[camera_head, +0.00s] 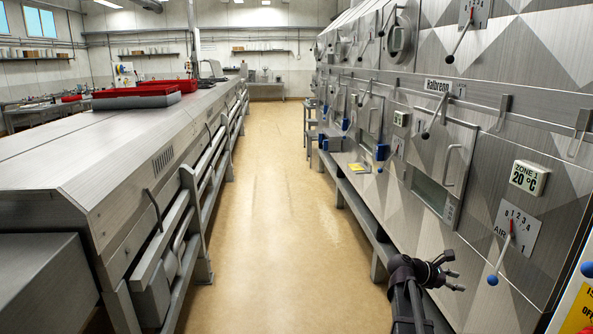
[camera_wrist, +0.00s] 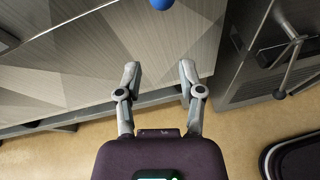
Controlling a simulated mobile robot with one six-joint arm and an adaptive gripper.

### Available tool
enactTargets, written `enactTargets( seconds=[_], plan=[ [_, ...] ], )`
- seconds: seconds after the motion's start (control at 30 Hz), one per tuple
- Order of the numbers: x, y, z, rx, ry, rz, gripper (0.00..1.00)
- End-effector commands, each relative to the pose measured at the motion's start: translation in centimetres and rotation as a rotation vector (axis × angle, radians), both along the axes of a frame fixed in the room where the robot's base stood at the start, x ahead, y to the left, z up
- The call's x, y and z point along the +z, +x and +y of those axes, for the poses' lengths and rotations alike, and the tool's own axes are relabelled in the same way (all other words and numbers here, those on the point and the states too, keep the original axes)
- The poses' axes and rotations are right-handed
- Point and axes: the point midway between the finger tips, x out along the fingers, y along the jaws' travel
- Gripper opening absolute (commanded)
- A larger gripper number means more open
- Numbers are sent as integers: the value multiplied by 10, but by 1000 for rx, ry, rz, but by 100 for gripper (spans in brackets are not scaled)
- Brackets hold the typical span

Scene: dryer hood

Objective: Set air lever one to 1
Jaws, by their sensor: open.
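The air lever one plate (camera_head: 518,236), marked AIR 1 with a 0 to 4 scale, is on the steel wall at right. Its lever (camera_head: 501,261) hangs down and slightly left, ending in a blue ball (camera_head: 492,280). Its red pointer is near the low-middle numbers; the exact number is too small to tell. My gripper (camera_head: 455,272) is open and empty, left of the ball and apart from it. In the wrist view my gripper (camera_wrist: 159,72) has its fingers spread, and a blue ball (camera_wrist: 162,3) is cut by the top edge beyond them.
A ZONE 3 display (camera_head: 528,178) reading 20 °C is above the plate. A hatch door (camera_head: 440,168) with a handle is to the left. Another blue-ended lever (camera_head: 588,269) is at the right edge. A long steel machine (camera_head: 110,160) lines the left; the aisle floor (camera_head: 280,200) is clear.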

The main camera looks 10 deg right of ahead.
Motion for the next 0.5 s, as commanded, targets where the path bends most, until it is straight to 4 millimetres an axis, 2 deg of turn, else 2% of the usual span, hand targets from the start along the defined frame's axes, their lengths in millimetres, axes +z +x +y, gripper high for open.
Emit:
enactTargets(
  seconds=[0.03, 0.2, 0.37, 0.5],
  plan=[
    [0, -1, 20, -12, 49, -82, 50],
    [-18, -1, 80, -103, 233, -350, 50],
    [-30, -4, 142, -231, 410, -561, 50],
    [-38, -10, 199, -377, 564, -709, 50]
  ],
)
